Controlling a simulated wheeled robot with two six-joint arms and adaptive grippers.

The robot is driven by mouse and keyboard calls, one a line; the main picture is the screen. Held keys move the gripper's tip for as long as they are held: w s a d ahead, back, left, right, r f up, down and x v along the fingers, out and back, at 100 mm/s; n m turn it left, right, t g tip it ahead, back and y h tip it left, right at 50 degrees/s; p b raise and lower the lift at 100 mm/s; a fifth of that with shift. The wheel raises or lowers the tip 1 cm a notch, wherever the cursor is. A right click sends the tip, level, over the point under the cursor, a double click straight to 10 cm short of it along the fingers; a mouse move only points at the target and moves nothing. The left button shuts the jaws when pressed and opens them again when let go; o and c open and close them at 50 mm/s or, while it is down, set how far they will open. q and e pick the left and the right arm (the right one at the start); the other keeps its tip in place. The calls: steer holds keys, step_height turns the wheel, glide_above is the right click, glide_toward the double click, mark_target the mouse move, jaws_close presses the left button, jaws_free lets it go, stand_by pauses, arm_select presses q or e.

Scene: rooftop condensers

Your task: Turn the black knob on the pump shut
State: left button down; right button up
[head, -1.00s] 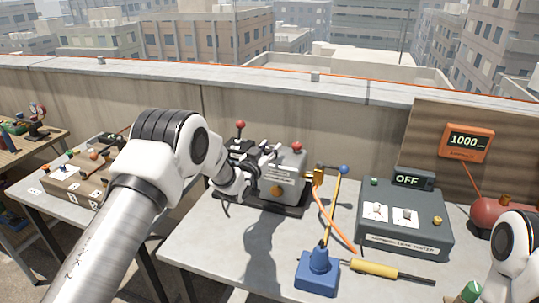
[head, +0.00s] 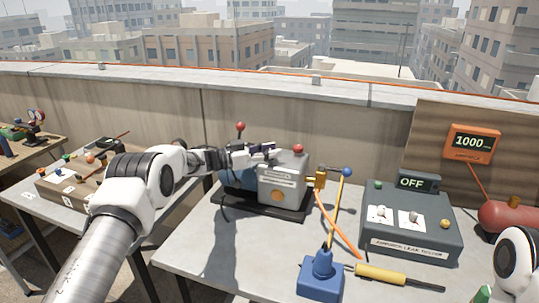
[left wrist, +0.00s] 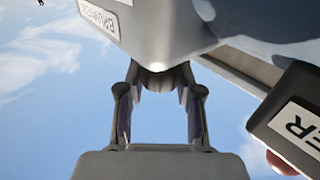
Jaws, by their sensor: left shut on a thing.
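The grey pump (head: 283,183) stands on a black base at the back of the table, with a red-topped post (head: 240,127) and a red knob (head: 298,148) above it. My left gripper (head: 268,149) is over the top of the pump, coming from the left. In the left wrist view, its two fingers (left wrist: 160,80) close from both sides on a small dark rounded piece (left wrist: 158,77) by the grey pump body (left wrist: 170,25). This looks like the black knob, mostly hidden by the fingers. How far it is turned cannot be told. My right gripper is out of view.
An orange hose (head: 335,222) and a yellow rod with a blue ball (head: 346,172) stand right of the pump. A blue block (head: 320,278), a yellow-handled tool (head: 380,273) and a grey tester (head: 408,232) with an OFF display are further right. The table's front left is clear.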

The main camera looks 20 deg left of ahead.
arm_select(q)
steer(key=shift+d+f, duration=0.1)
steer(key=shift+f, duration=0.1)
stand_by(0.3)
steer(key=c, duration=0.7)
jaws_free()
steer(key=shift+c, duration=0.2)
steer(key=shift+w+d, duration=0.1)
steer(key=v, duration=1.2)
steer(key=shift+w, duration=0.2)
